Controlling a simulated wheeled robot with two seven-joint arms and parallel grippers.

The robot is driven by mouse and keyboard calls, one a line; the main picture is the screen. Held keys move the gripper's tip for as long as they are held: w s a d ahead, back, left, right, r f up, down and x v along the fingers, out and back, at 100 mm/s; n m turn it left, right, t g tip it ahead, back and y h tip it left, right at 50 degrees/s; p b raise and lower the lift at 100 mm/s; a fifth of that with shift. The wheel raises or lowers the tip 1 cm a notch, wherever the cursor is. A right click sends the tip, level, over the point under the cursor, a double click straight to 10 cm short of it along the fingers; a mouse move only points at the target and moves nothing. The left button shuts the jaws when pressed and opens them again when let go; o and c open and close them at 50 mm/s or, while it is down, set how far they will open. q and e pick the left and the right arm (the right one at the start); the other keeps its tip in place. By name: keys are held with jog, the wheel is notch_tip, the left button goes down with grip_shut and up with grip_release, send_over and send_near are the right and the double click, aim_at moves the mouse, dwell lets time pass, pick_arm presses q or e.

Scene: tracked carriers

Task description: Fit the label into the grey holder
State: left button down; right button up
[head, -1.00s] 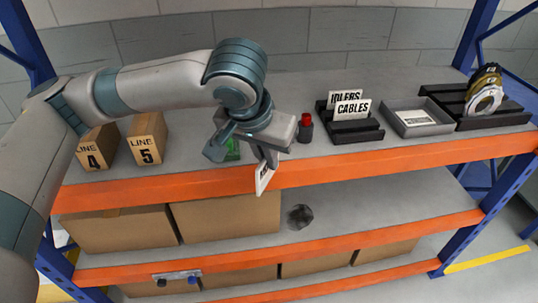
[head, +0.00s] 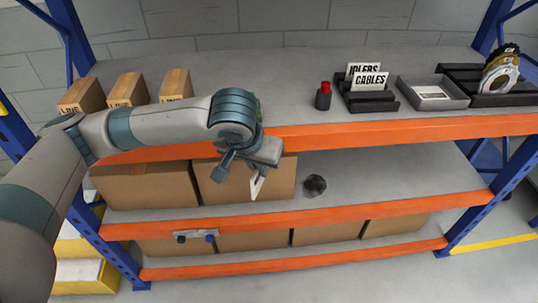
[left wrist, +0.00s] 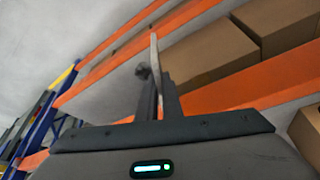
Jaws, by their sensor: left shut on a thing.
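My left gripper (head: 259,170) is shut on a thin white label (head: 257,187), which hangs below the fingers in front of a middle-shelf carton. In the left wrist view the label (left wrist: 154,65) shows nearly edge-on, upright between the fingers (left wrist: 159,98). A light grey strip (head: 195,233) with a dark knob and a blue knob sits on the lower orange beam, below and left of the label and apart from it. It looks like the grey holder, but it is too small to be sure. My right gripper is not in view.
Cartons (head: 150,185) fill the left of the middle shelf; a dark round thing (head: 315,186) lies right of them. The upper orange beam (head: 380,132) is near my arm. On top stand boxes, a red-capped bottle (head: 323,96), a sign rack (head: 368,100) and a grey tray (head: 434,93).

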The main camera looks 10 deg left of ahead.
pick_arm(q)
jog(key=s+a+f+n, duration=0.1)
jog(key=s+a+f, duration=0.1)
jog(key=a+f, duration=0.5)
notch_tip(320, 180, down, 4)
jog(key=shift+s+a+f+y, duration=0.2)
jog(key=shift+s+y, duration=0.1)
jog(key=shift+s, duration=0.05)
jog(key=shift+a, duration=0.1)
